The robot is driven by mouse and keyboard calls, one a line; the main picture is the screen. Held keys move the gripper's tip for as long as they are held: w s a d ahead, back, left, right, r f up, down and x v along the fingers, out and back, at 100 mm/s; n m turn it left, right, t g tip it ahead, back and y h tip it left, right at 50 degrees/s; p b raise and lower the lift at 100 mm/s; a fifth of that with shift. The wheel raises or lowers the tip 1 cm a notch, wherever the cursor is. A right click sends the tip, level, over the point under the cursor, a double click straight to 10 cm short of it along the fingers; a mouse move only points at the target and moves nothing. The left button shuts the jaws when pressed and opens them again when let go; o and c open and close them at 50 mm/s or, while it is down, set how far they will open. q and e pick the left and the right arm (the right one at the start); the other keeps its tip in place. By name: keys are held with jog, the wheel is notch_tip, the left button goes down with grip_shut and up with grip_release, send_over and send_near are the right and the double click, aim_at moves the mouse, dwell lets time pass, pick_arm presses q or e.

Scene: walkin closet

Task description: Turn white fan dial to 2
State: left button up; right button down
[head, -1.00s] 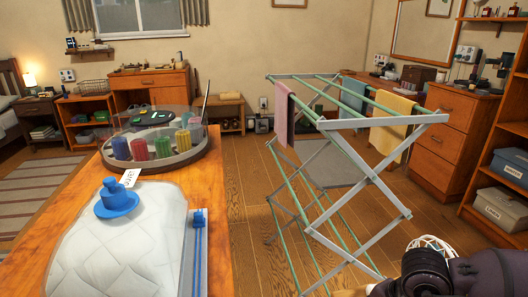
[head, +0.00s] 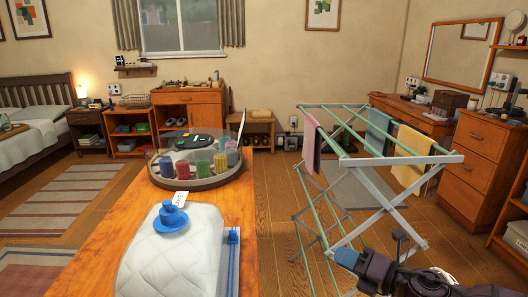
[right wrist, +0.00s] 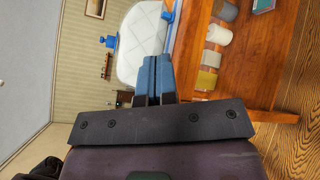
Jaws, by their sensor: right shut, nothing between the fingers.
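A white ribbed round thing (head: 446,276) shows in part at the lower right of the head view, behind my right arm. It may be the white fan, but most of it is hidden and no dial can be made out. My right gripper (head: 346,258) reaches in from the lower right, with blue fingertips in front of the drying rack. In the right wrist view its blue fingers (right wrist: 156,75) lie together, shut and empty. My left gripper is not in view.
A wooden table (head: 105,262) holds a white quilted bag (head: 165,255) and a round tray of coloured spools (head: 190,183). A drying rack (head: 400,160) with towels stands to the right, close to my right gripper. Drawers (head: 480,165) stand beyond it. Floor shows between table and rack.

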jog(key=w+d+f+m+t+h+p, duration=0.1)
jog(key=w+d+f+m+h+p, duration=0.25)
jog(key=m, duration=0.55)
jog(key=s+d+f+m+h, duration=0.1)
jog(key=d+f+m+h, duration=0.1)
jog(key=d+m+h, duration=0.45)
jog(key=s+d+f+m+g+h, duration=0.1)
jog(key=s+d+f+m+g, duration=0.1)
jog(key=s+f+m+g, duration=0.1)
jog(key=s+d+f+m+g+h, duration=0.2)
jog(key=s+f+m+g, duration=0.2)
jog(key=f, duration=0.3)
jog(key=s+d+f+m+g+h, duration=0.2)
jog(key=s+f+m+g, duration=0.2)
jog(key=f+m, duration=0.1)
jog(key=shift+s+f, duration=0.2)
jog(key=shift+s, duration=0.15)
jog(key=shift+a+b+x, duration=0.25)
jog(key=shift+b+x, duration=0.35)
jog(key=shift+x, duration=0.65)
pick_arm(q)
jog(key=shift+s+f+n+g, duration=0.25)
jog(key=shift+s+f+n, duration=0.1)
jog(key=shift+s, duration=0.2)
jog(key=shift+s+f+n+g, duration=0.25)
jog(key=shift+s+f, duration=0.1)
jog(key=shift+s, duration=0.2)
